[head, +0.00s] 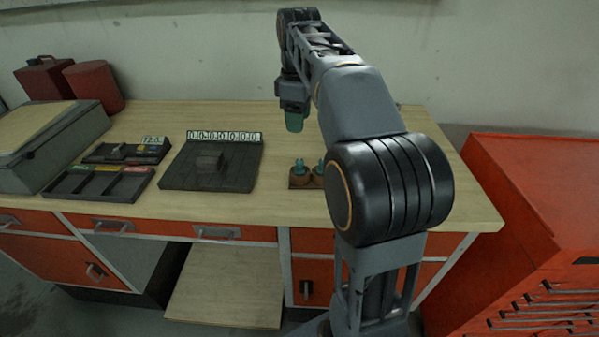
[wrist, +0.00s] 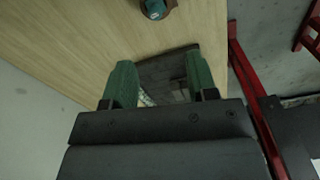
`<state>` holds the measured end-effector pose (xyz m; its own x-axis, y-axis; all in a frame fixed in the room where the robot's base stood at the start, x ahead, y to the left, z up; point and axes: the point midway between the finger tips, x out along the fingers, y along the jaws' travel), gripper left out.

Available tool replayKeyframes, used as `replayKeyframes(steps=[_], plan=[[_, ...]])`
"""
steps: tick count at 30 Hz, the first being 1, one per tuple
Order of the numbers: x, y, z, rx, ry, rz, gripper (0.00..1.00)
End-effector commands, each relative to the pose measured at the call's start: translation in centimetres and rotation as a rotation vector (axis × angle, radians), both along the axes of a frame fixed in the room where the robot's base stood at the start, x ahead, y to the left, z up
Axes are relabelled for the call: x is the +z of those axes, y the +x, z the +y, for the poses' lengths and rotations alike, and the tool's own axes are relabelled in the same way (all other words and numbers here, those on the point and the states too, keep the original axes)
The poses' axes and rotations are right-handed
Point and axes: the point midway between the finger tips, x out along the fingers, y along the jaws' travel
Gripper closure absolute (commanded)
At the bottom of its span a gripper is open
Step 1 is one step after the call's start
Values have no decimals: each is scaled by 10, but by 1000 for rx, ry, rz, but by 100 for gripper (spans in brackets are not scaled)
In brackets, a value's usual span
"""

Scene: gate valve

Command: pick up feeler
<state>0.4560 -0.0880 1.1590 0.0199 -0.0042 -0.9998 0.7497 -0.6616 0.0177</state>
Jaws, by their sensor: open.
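My gripper (head: 294,122) is high over the back of the bench in the head view. In the wrist view its two green fingers (wrist: 159,62) are apart, with nothing held between them. Beyond the fingers lies a dark flat tray or plate (wrist: 168,70) with a pale, thin shape (wrist: 147,98) partly showing. I cannot tell whether that shape is the feeler. My arm hides this part of the bench in the head view. No other thing is clearly a feeler.
A wooden block with teal-topped pieces (head: 300,172) stands left of my arm. A dark plate with a number strip (head: 212,162) and labelled trays (head: 100,183) lie farther left on the bench (head: 250,207). A red cabinet (head: 530,190) stands right.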

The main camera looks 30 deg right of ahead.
Motion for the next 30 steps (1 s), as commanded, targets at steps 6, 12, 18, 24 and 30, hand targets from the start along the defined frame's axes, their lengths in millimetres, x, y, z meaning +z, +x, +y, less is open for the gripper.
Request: replayKeyframes(steps=[6,12,18,24,30], plan=[[-16,7,-9,62,4,23,47],[-52,7,-9,65,5,24,47],[-76,7,-8,65,4,23,47],[-85,7,-8,64,4,22,47],[-111,7,-7,64,4,23,47]])
